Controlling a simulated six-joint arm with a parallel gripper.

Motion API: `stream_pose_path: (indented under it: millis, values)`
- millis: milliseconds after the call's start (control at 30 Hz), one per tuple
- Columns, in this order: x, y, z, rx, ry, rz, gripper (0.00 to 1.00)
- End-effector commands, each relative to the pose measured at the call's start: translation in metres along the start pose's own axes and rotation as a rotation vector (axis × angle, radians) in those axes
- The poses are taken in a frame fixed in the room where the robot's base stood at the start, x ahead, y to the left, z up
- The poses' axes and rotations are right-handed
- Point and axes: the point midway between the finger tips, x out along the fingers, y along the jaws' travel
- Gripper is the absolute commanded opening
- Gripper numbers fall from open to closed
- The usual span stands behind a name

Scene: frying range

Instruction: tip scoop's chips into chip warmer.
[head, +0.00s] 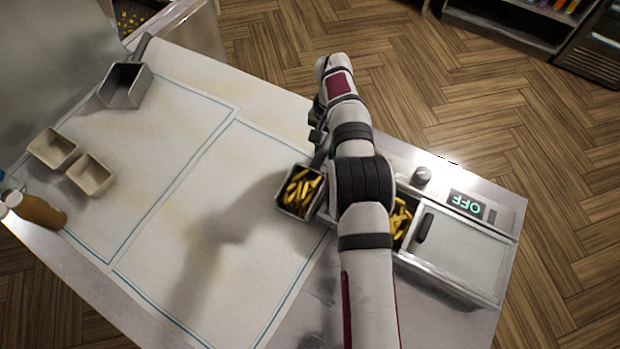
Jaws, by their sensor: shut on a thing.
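A dark metal scoop (284,209) full of yellow chips (301,190) is just left of my arm, over the edge of the white worktop paper. My gripper (319,150) is shut on the scoop's handle; the arm partly hides the fingers. The scoop looks roughly level, with its chips inside. The chip warmer (470,250) is to the right, with its lid covering the right part. Its open part on the left shows some chips (401,217), and my arm hides the rest of it. The scoop is beside the warmer's left side.
The warmer has a knob (421,175) and a display (466,203) reading OFF. A second, empty scoop (124,88) lies at the upper left. Two small tan tubs (92,178) and bottles (38,210) stand at the left. The middle of the worktop (215,225) is clear.

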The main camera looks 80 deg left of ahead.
Motion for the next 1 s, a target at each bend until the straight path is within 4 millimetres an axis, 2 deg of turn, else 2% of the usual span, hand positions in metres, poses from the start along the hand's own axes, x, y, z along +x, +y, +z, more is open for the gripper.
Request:
stream_pose_path:
  millis: [167,500,1000]
  values:
    - [-0.005,0.0,0.0,0.0,0.001,-0.001,0.0]
    - [-0.047,0.0,0.003,0.001,0.001,-0.001,0.0]
    - [-0.051,0.0,0.003,0.0,0.001,0.0,0.0]
